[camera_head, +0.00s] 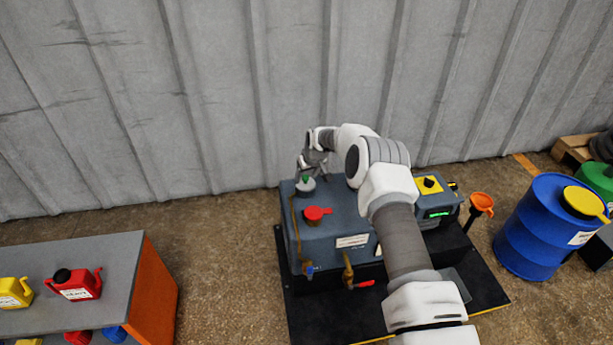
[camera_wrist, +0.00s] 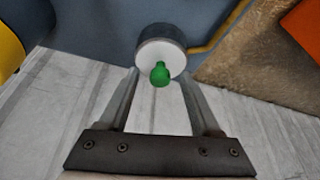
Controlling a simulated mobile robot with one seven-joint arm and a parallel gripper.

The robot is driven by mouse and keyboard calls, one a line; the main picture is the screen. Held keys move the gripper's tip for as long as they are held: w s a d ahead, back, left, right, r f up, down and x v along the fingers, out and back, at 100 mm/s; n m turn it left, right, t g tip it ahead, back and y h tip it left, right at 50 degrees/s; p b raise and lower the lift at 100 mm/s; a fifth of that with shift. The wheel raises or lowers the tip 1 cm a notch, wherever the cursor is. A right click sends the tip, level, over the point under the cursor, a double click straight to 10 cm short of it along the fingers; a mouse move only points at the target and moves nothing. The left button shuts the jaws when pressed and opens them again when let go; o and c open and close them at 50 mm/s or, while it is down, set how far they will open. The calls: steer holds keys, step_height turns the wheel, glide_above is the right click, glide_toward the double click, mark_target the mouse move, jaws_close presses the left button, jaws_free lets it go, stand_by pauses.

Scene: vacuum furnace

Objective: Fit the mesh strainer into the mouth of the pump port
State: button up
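The pump (camera_head: 335,225) is a blue-grey box on a black base. A short grey cylinder with a pale round top (camera_head: 305,186), likely the pump port, stands at its back left corner. In the wrist view this pale disc (camera_wrist: 152,58) carries a green knob (camera_wrist: 160,74), perhaps the strainer's grip. I see no mesh, so I cannot tell whether the strainer sits in the port. My gripper (camera_head: 314,164) is just above the cylinder. In the wrist view my gripper (camera_wrist: 159,80) is open, with its fingers apart on either side of the green knob.
A red cap (camera_head: 316,214) sits on the pump's top in front of the port. A grey bench (camera_head: 120,257) with yellow and red cans stands at left. A blue drum (camera_head: 541,228) and an orange funnel (camera_head: 482,202) stand at right. The corrugated wall is close behind.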

steer(key=shift+r, duration=0.1)
steer(key=p+v, duration=0.5)
steer(key=v, duration=1.2)
steer(key=shift+p, duration=0.4)
steer(key=shift+r, duration=0.15)
